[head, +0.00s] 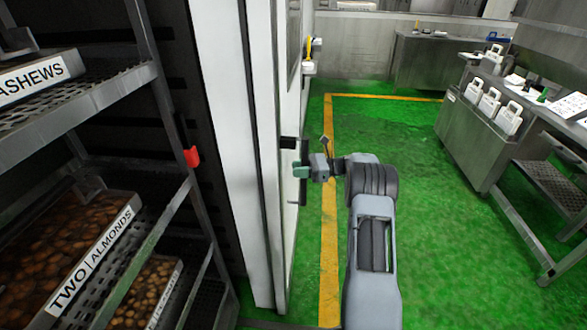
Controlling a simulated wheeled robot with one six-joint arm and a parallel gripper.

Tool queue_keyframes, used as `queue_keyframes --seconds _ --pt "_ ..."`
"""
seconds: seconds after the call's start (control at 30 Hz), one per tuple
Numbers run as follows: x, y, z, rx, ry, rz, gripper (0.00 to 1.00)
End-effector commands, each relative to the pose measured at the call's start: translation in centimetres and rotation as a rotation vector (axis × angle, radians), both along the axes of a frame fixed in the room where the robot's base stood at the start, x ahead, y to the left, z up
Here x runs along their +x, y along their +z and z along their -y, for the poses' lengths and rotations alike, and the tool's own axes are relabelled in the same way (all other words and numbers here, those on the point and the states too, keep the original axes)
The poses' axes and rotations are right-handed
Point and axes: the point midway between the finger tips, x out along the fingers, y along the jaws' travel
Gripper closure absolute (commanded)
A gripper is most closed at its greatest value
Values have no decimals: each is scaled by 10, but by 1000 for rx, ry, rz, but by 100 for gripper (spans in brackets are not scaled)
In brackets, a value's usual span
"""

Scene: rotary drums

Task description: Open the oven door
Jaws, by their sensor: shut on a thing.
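The oven door (292,92) is a tall pale panel seen nearly edge-on, to the right of a wide white upright panel (228,140). I cannot tell how far it stands open. A dark handle (303,192) sticks out from the door's right face. My gripper (301,171), with green fingertips, is at the handle and shut on it. The fingers hide part of the handle, and the exact contact is too small to see.
A metal rack (118,85) with labelled nut trays (75,245) stands close at left, with a red clip (192,157) on its post. Green floor (425,200) with a yellow line (329,215) lies open at right. Steel counters (475,135) stand beyond.

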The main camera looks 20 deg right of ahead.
Motion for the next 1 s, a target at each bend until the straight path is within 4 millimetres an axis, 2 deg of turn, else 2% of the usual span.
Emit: queue_keyframes --seconds 0.5,0.53,0.77,1.0 --pt "-2 0 7 2 -5 0 100" --pt "-2 0 7 2 -6 0 71" --pt "-2 0 9 1 -8 -1 49" --pt "-2 0 9 1 -8 -1 47"
